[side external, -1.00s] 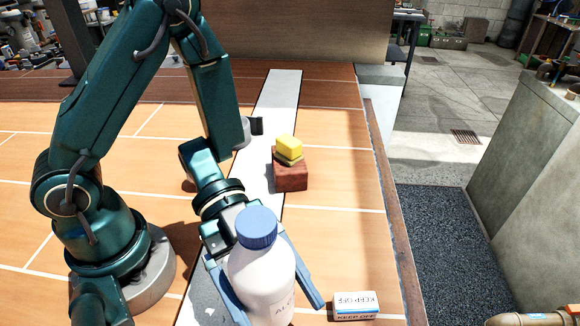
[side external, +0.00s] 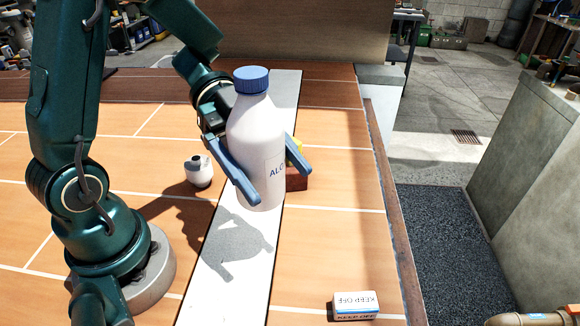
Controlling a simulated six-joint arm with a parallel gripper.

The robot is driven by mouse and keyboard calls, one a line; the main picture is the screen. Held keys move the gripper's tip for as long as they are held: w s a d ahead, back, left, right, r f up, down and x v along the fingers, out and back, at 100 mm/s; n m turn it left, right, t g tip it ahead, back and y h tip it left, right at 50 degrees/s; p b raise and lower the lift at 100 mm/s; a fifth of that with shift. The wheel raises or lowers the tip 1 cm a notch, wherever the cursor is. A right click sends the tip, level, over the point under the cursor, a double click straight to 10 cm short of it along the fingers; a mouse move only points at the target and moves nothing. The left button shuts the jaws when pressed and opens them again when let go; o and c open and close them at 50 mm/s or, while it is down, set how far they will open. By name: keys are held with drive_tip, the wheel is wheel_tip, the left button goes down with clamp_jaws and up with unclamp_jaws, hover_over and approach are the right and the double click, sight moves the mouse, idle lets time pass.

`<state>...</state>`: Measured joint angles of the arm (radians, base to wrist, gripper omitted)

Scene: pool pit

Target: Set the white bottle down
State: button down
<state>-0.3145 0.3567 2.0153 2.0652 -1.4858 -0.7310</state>
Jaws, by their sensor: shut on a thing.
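The white bottle (side external: 256,140) has a blue ribbed cap and a label with partly visible letters. It is upright and held up in the air, with a shadow on the white strip below it. My gripper (side external: 268,182) is shut on the bottle, with one blue finger on each side of its lower body. The bottle hides part of the gripper and part of the things behind it.
A red-brown block (side external: 297,180) with a yellow piece on top stands behind the bottle, partly hidden. A small white jar (side external: 199,171) stands to the left. A "KEEP OFF" box (side external: 355,305) lies at front right. The white strip (side external: 225,275) in front is clear.

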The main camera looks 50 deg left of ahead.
drive_tip(key=w+a+n+t, duration=0.4)
drive_tip(key=w+a+t, duration=0.1)
drive_tip(key=w, duration=0.3)
drive_tip(key=shift+n+y, duration=0.3)
drive_tip(key=shift+y, duration=0.1)
drive_tip(key=shift+w+d+f, duration=0.15)
drive_tip(key=shift+d+f, duration=1.6)
drive_tip(key=shift+d, duration=0.2)
drive_tip(key=shift+w+d+f, duration=0.2)
drive_tip(key=shift+d+f, duration=1.6)
drive_tip(key=shift+d, duration=0.1)
drive_tip(key=shift+w+d+f, duration=0.15)
drive_tip(key=shift+d+f, duration=1.6)
drive_tip(key=shift+d, duration=0.2)
drive_tip(key=shift+f, duration=0.15)
unclamp_jaws()
